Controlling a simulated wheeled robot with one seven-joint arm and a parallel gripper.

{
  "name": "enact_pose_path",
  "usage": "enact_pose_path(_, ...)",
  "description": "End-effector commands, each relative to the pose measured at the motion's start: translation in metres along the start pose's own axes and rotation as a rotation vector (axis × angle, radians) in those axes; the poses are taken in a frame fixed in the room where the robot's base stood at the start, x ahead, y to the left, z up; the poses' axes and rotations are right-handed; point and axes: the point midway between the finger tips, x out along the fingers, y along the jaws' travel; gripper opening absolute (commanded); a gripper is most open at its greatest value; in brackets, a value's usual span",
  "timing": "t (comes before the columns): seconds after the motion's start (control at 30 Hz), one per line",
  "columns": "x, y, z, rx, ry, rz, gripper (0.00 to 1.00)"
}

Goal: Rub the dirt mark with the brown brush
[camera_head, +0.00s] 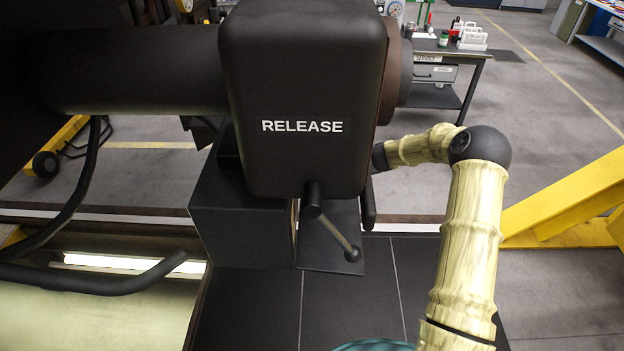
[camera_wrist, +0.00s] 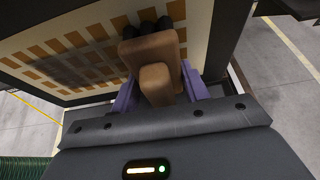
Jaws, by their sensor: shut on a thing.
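In the wrist view, my gripper (camera_wrist: 160,88) has its two purple fingers shut on the brown brush (camera_wrist: 152,54). The brush is a blocky brown piece with dark bristles at its far end, pointing away from my wrist toward a pale panel (camera_wrist: 50,47) with rows of brown rectangles. I cannot tell whether the bristles touch the panel. In the head view, my gripper and the brush are hidden behind the black RELEASE box.
The black box marked RELEASE (camera_head: 302,95), with a small lever (camera_head: 335,235) below, fills the middle of the head view beside my arm. A yellow frame (camera_head: 570,200) stands at right. A workbench (camera_head: 450,60) with bottles is behind. Grey floor lies between.

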Motion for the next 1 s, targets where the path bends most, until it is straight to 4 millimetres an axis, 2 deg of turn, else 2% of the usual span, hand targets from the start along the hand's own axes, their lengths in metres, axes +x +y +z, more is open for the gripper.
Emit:
enact_pose_path(0.3, 0.001, -0.019, 0.001, -0.002, -0.003, 0.003, 0.27)
enact_pose_path(0.8, 0.0, -0.018, 0.001, -0.001, -0.001, 0.003, 0.27)
enact_pose_path(1.0, 0.0, -0.007, 0.001, 0.0, -0.001, 0.003, 0.27)
